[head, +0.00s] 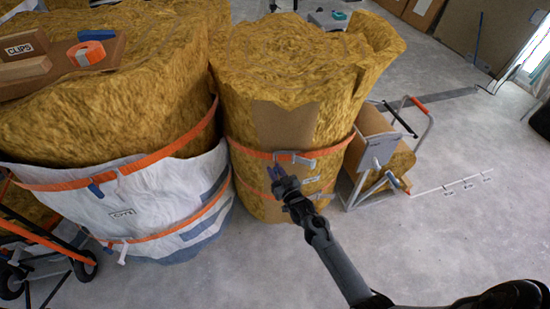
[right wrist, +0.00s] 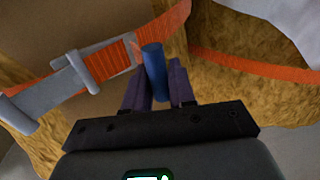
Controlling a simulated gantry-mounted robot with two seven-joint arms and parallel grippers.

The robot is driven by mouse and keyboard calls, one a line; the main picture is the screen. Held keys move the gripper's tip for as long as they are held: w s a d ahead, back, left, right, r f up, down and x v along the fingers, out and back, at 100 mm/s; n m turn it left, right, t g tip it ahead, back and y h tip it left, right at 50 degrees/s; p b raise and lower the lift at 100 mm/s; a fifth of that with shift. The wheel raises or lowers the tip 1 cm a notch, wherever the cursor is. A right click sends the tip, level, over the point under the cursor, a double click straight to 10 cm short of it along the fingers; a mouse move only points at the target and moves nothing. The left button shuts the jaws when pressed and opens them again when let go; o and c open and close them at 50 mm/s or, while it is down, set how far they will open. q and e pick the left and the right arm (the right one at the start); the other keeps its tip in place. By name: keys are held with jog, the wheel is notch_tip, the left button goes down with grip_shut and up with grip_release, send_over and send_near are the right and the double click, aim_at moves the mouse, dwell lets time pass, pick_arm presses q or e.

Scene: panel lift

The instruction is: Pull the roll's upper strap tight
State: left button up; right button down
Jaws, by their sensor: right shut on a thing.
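The mustard-yellow roll (head: 275,85) stands upright at the centre of the head view, with a brown board patch on its front. Its orange upper strap (head: 338,149) runs around it with a grey buckle (head: 312,155) at the front. The strap and the buckle (right wrist: 60,95) show close up in the right wrist view. My right gripper (head: 275,177) is at the roll's front, just below the buckle. It is shut on the strap's blue tail end (right wrist: 154,68), which stands between its fingers (right wrist: 153,88). My left gripper is not in view.
A larger roll in a white wrap (head: 120,200) stands close on the left, with orange straps and a board with a clips box (head: 25,45) on top. A metal frame (head: 375,160) stands right of the roll. Grey floor (head: 450,235) at right is mostly clear.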

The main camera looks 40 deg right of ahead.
pick_arm(q)
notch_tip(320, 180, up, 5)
jog(key=p, duration=0.3)
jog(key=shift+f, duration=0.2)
pick_arm(e)
jog(key=s+a, duration=0.4)
jog(key=s, duration=0.1)
jog(key=shift+s+a+r, duration=0.15)
jog(key=shift+a+r, duration=0.1)
jog(key=shift+a, duration=0.05)
jog(key=c, duration=1.2)
grip_release()
jog(key=shift+s, duration=0.1)
jog(key=shift+o, duration=0.5)
jog(key=shift+s+a+f, duration=0.1)
jog(key=shift+s+f, duration=0.1)
jog(key=shift+s, duration=0.05)
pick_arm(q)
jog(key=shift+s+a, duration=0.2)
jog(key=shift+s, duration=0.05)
pick_arm(e)
jog(key=shift+w, duration=0.1)
